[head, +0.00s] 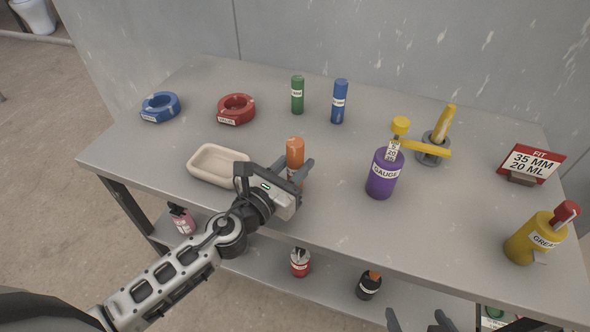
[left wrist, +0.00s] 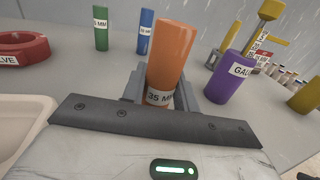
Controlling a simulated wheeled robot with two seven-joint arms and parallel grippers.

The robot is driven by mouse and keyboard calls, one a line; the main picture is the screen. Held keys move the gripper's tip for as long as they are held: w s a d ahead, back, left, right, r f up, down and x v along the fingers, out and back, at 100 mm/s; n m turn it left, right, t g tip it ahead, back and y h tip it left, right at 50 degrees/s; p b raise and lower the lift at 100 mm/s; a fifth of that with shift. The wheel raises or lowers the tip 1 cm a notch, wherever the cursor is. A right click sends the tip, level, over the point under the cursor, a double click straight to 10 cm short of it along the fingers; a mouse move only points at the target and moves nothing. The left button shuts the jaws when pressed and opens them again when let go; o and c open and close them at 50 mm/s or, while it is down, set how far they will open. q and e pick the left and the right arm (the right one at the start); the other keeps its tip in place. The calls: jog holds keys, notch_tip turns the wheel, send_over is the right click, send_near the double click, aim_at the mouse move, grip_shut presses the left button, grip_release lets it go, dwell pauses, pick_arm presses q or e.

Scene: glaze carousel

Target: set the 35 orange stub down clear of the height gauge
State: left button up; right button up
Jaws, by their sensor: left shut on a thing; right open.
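The orange stub (head: 295,150) stands roughly upright between the fingers of my left gripper (head: 295,170), which is shut on it. In the left wrist view the stub (left wrist: 171,58) shows a "35 MM" label low on its side. I cannot tell whether its base touches the table. A purple cylinder (head: 381,182) labelled "GAUGE" stands to the right, apart from the stub. My right gripper (head: 420,320) is open and empty at the bottom edge.
A cream tray (head: 205,178) lies just left of my left gripper. Green (head: 297,98) and blue (head: 339,105) stubs stand behind, with red (head: 236,107) and blue (head: 160,106) rings at back left. A yellow grease can (head: 530,238) stands at right. The table between the stub and purple cylinder is clear.

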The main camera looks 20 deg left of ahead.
pick_arm(q)
jog(key=shift+r, duration=0.15)
pick_arm(e)
jog(key=shift+s+r, duration=0.1)
jog(key=shift+r, duration=0.05)
pick_arm(q)
jog(key=o, duration=1.1)
jog(key=shift+f, duration=0.2)
jog(key=shift+c, duration=0.2)
pick_arm(e)
jog(key=shift+s, duration=0.1)
pick_arm(q)
jog(key=shift+r, duration=0.3)
jog(key=b+v, duration=0.1)
jog(key=v, duration=0.2)
jog(key=b+v, duration=0.1)
jog(key=v, duration=0.3)
jog(key=b+v, duration=0.2)
jog(key=v, duration=0.1)
jog(key=shift+s+a+f, duration=0.1)
jog(key=shift+s+f, duration=0.25)
jog(key=shift+s+a+r, duration=0.2)
jog(key=shift+s+r, duration=0.05)
jog(key=shift+s, duration=0.4)
pick_arm(e)
jog(key=shift+w+a+f, duration=0.25)
jog(key=shift+a+f, duration=0.2)
jog(key=shift+f, duration=0.35)
